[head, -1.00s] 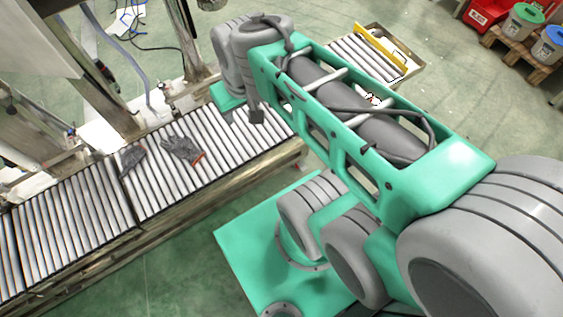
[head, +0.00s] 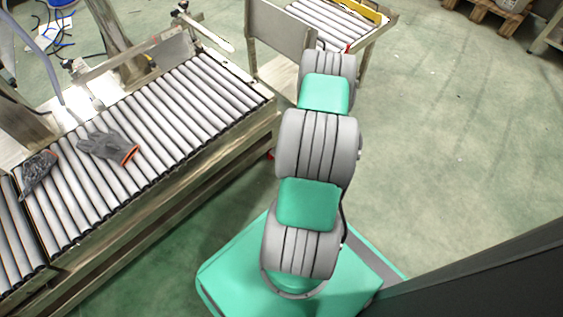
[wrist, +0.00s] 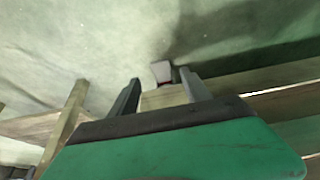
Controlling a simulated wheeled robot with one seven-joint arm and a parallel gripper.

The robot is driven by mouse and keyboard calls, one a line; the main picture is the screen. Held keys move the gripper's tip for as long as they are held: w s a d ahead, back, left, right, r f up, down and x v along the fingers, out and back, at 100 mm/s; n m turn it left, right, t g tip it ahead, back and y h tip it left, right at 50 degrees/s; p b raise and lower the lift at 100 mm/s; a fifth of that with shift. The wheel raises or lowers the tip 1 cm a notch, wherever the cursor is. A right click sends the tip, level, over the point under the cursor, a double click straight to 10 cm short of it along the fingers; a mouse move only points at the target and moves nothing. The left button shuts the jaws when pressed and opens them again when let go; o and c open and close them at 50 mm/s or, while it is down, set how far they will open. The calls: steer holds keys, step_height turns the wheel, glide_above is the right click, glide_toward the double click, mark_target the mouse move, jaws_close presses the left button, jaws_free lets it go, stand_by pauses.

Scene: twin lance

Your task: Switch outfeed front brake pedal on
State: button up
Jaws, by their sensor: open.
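In the wrist view, the two dark fingers of my gripper (wrist: 160,76) stand apart with nothing held between them. A small pale grey plate with a dark reddish edge, possibly the brake pedal (wrist: 161,70), shows low near the floor beyond the fingertips, in line with the gap between them. My gripper looks apart from it, but I cannot tell the distance. Whether the pedal is on or off cannot be told. In the head view my arm hides my gripper; a small red bit (head: 271,155) shows beside my arm at the conveyor's end, possibly part of the pedal.
A second roller section (head: 325,22) stands at the back, past a metal panel (head: 280,38). Metal beams (wrist: 250,83) lie close to my gripper.

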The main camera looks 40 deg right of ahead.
steer(key=b+x, duration=0.3)
steer(key=x, duration=0.3)
steer(key=shift+w+f, duration=0.25)
steer(key=shift+f, duration=0.05)
jaws_close()
